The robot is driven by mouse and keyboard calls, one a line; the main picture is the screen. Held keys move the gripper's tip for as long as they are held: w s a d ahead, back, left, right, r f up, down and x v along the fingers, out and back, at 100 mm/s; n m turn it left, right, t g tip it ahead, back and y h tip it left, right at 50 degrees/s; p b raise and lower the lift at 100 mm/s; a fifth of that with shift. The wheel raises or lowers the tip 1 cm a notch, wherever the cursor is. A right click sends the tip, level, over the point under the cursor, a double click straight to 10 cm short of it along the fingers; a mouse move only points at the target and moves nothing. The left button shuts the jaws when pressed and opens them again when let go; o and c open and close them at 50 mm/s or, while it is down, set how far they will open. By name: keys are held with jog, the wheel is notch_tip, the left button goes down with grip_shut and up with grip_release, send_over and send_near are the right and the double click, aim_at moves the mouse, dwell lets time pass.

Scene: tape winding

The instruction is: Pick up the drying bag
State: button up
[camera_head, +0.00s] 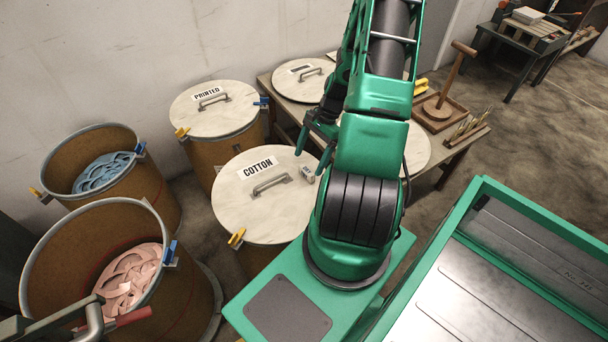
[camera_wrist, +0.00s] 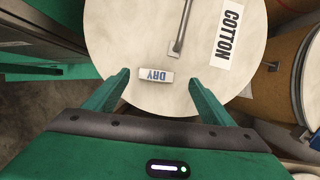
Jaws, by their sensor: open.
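The drying bag (camera_head: 307,173) is a small white packet lying on the round pale lid of the drum labelled COTTON (camera_head: 235,205), to the right of the lid's metal handle. In the wrist view the bag (camera_wrist: 156,76) shows its blue DRY label and appears between my two fingertips. My gripper (camera_head: 309,163) is open and empty, with its green fingers pointing down over the lid by the bag. I cannot tell how much height is left between the fingertips and the bag.
The lid's metal handle (camera_head: 270,186) stands close to the bag. A lidded PRINTED drum (camera_head: 213,118) is behind. A table (camera_head: 455,150) with a wooden stand (camera_head: 440,105) is behind my arm.

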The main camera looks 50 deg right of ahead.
aim_at(307, 170)
jog(key=shift+s+x, duration=0.1)
jog(key=shift+x, duration=1.2)
jog(key=shift+s+x, duration=0.15)
jog(key=shift+x, duration=1.2)
jog(key=shift+d, duration=0.1)
jog(key=c, duration=1.2)
